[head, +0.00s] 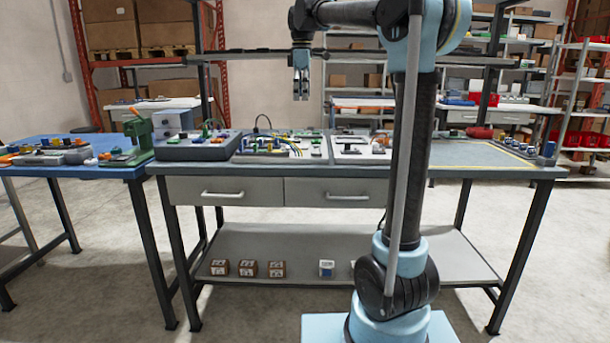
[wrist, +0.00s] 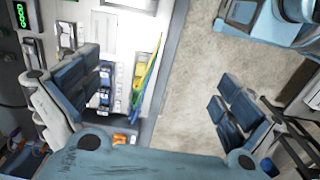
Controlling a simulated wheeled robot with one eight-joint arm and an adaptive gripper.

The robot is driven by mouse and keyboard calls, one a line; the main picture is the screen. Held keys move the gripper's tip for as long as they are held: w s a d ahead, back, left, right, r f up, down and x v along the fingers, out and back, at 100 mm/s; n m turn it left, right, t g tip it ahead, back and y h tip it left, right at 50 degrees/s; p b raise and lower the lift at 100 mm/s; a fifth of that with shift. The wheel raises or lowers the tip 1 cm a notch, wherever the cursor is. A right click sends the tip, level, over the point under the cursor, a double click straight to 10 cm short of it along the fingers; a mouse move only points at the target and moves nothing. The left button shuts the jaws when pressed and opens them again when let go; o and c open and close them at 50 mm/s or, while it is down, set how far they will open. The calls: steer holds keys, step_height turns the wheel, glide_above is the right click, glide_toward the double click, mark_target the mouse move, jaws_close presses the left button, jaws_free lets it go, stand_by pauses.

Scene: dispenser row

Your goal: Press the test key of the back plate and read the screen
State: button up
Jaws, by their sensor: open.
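My gripper (head: 301,90) hangs open and empty above the grey workbench (head: 480,174) in the head view, fingers pointing down. In the wrist view its two fingers (wrist: 160,95) are wide apart, with a pale panel and bare floor showing between them. A small lit screen with green digits (wrist: 22,14) is at the top left of the wrist view; its digits are partly cut off and blurred. A pale plate (wrist: 118,42) with blue, yellow and orange parts and coloured wires lies beside the left finger. I cannot tell which plate is the back one or which key is the test key.
On the bench stand a grey box with knobs (head: 195,151), a wired board (head: 268,158) and a white plate (head: 360,158). A green press (head: 138,135) stands on the blue table at left. The bench's right part, with a yellow outline, looks mostly clear.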

steer(key=s+d+f+m, duration=0.5)
steer(key=s+d+f, duration=0.1)
steer(key=s+f, duration=0.5)
steer(key=s+d+f+m+t, duration=0.1)
steer(key=s+d+f+m, duration=0.5)
steer(key=s+f, duration=0.5)
steer(key=s+d+f+m+t, duration=0.1)
steer(key=s+d+f+m, duration=0.5)
steer(key=s+f, duration=0.6)
step_height(320, 180, down, 4)
steer(key=shift+d+r, duration=0.1)
steer(key=shift+d, duration=0.9)
